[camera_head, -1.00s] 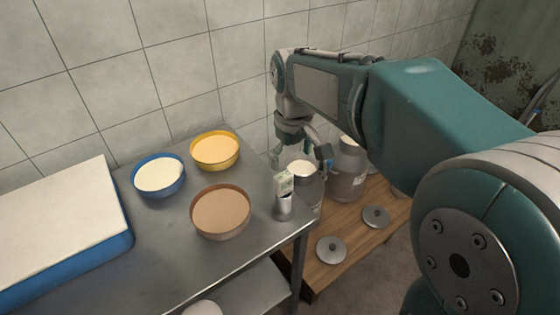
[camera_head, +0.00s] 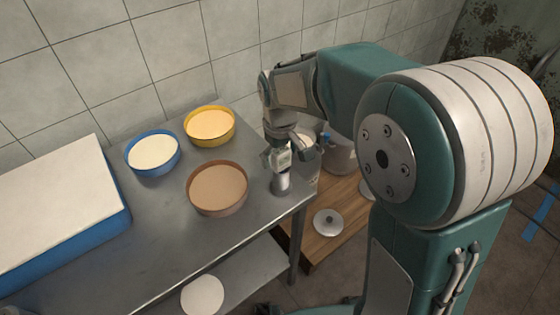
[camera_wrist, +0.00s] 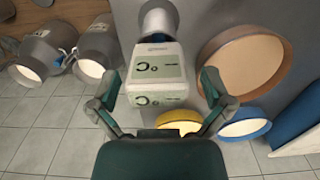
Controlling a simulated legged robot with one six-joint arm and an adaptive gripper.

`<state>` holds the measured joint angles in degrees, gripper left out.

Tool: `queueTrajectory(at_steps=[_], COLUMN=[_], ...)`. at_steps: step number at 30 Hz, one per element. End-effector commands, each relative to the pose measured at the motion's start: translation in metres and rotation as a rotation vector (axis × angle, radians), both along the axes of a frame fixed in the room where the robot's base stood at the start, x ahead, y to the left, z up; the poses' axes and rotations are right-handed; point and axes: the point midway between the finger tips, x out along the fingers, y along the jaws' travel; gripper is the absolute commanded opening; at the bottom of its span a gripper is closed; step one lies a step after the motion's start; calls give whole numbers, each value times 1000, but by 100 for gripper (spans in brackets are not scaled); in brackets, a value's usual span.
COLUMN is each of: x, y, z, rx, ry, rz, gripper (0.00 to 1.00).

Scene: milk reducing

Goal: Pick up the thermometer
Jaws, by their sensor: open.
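The thermometer (camera_head: 281,160) is a pale device with dark markings, standing upright in a small metal cup (camera_head: 281,184) near the right edge of the steel table. In the wrist view the thermometer (camera_wrist: 157,75) lies between the two fingers, with the cup (camera_wrist: 157,18) beyond it. My gripper (camera_head: 285,158) is at the thermometer's upper part, with a finger on each side. In the wrist view my gripper (camera_wrist: 158,112) is open, and gaps show between both fingers and the thermometer.
A brown bowl (camera_head: 218,207), a yellow bowl (camera_head: 188,135) and a blue bowl (camera_head: 128,160) stand left of the cup. A blue-sided white block (camera_head: 125,222) lies farther left. Metal cans (camera_wrist: 98,52) and a lid (camera_head: 327,222) are on the low wooden platform (camera_head: 322,247) to the right.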

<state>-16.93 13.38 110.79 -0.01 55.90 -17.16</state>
Motion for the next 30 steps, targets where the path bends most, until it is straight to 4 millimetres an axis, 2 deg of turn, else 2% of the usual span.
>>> queueTrajectory(at_steps=[3,9,11,12,15,25,30], x=[0,0,0,0,0,0,1], y=[-1,-1,-1,-1,0,0,0], z=[-7,-7,-7,-7,-7,-7,13], rx=[1,1,1,1,1,-1,2], ry=[-1,-1,-1,-1,-1,1,-5], rz=[-1,-1,-1,-1,-1,-1,-1], gripper=[100,100,73,55,17,16,16])
